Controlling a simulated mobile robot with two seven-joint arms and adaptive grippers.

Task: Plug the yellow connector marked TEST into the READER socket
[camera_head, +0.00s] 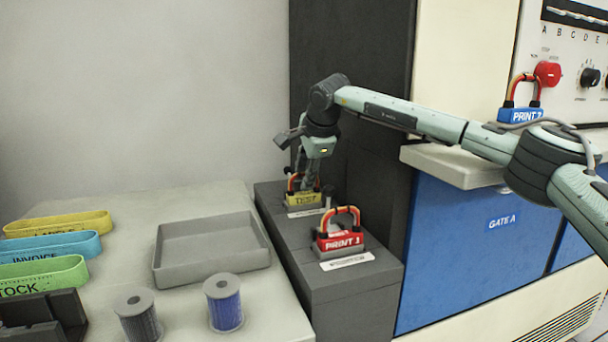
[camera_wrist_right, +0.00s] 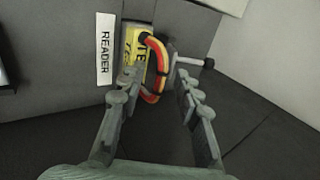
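The yellow connector marked TEST (camera_head: 300,199) sits on the dark box at the label at its far end. In the right wrist view the yellow connector (camera_wrist_right: 134,45) is right beside the READER label (camera_wrist_right: 104,55), its red-and-orange cable handle standing out from it. I cannot tell how deep it sits; the socket is hidden under it. My right gripper (camera_wrist_right: 158,82) is over the connector, its fingers apart on either side of the handle, not visibly pressing on it. It also shows in the head view (camera_head: 308,183). My left gripper is not in view.
A red PRINT 1 connector (camera_head: 340,240) sits nearer on the same dark box (camera_head: 345,290). A short lever (camera_wrist_right: 195,62) stands close to the yellow connector. A grey tray (camera_head: 212,243), spools (camera_head: 224,302) and coloured bands (camera_head: 50,246) lie on the table to the left.

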